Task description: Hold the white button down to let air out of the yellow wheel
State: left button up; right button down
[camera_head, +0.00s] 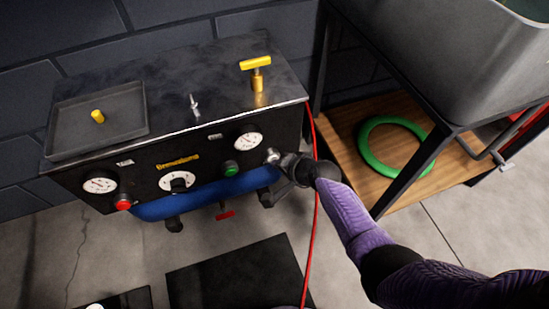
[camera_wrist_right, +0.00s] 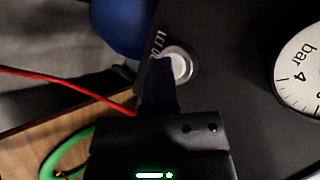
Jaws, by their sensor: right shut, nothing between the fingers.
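The white button (camera_wrist_right: 180,66), set in a pale ring, is on the dark front panel of the bench unit. In the head view the button (camera_head: 272,156) is at the panel's right end, partly hidden by my gripper. My right gripper (camera_head: 284,165) is shut and empty, right at the button. In the right wrist view its fingertips (camera_wrist_right: 161,66) overlap the button's left edge; I cannot tell whether they touch it or press it in. I see no yellow wheel in either view. My left gripper is not in view.
The panel carries a right gauge (camera_head: 248,141), a green button (camera_head: 231,169), a dial (camera_head: 177,182), a left gauge (camera_head: 99,185) and a red button (camera_head: 124,204). A red hose (camera_head: 316,215) hangs right. A green ring (camera_head: 374,158) lies on a wooden shelf.

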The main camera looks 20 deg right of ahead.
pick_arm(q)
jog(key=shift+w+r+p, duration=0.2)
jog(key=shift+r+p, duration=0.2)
pick_arm(e)
jog(key=shift+s, duration=0.8)
pick_arm(q)
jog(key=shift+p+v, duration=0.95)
jog(key=shift+p, duration=0.1)
pick_arm(e)
jog(key=s, duration=0.5)
jog(key=shift+d, duration=0.15)
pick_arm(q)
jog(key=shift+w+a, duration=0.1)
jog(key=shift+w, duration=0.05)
